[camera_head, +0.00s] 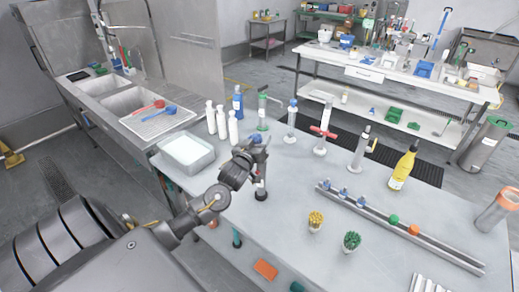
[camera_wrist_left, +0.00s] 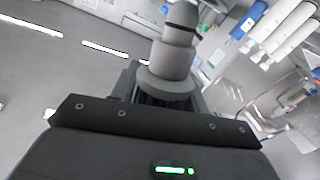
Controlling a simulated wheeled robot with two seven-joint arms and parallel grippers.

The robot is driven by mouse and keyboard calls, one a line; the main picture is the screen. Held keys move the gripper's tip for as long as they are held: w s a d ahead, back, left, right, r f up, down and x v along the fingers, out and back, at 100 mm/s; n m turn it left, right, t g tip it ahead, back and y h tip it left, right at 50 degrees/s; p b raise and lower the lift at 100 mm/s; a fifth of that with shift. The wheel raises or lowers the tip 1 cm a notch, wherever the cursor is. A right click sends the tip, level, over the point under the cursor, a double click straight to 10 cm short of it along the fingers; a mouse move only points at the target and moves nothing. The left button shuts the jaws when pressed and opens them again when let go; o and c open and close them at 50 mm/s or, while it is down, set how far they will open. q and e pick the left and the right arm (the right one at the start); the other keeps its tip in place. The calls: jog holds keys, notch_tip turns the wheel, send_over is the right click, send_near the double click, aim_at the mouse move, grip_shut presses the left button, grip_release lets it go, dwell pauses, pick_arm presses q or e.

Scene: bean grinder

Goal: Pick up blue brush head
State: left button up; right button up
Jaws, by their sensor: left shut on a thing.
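My left gripper (camera_head: 256,148) is above the table near its left side, beside the white bottles. It is shut on a grey stepped cylinder with a dark band, seen in the left wrist view (camera_wrist_left: 172,60). In the head view a slim upright piece with a dark round foot (camera_head: 261,194) shows directly below the gripper; I cannot tell whether it joins the held thing. Small blue pieces (camera_head: 343,193) sit on a metal rail (camera_head: 450,252) at the right, apart from the gripper. They may be blue brush heads, but are too small to be sure. My right gripper is not in view.
White bottles (camera_head: 221,122) and a grey tub (camera_head: 187,152) stand left of the gripper. Upright devices (camera_head: 323,125) and a yellow bottle (camera_head: 403,168) stand behind. Yellow (camera_head: 315,221) and green (camera_head: 351,241) bunches are in front.

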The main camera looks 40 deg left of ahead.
pick_arm(q)
jog(key=s+r, duration=0.2)
jog(key=s+r+b, duration=0.1)
jog(key=s+r, duration=0.1)
jog(key=r, duration=0.1)
jog(key=shift+s+d+r, duration=0.1)
jog(key=shift+s+r, duration=0.1)
jog(key=s+r+b, duration=0.2)
jog(key=s+r, duration=0.3)
jog(key=s, duration=0.4)
jog(key=shift+s+d, duration=0.2)
jog(key=shift+s, duration=0.15)
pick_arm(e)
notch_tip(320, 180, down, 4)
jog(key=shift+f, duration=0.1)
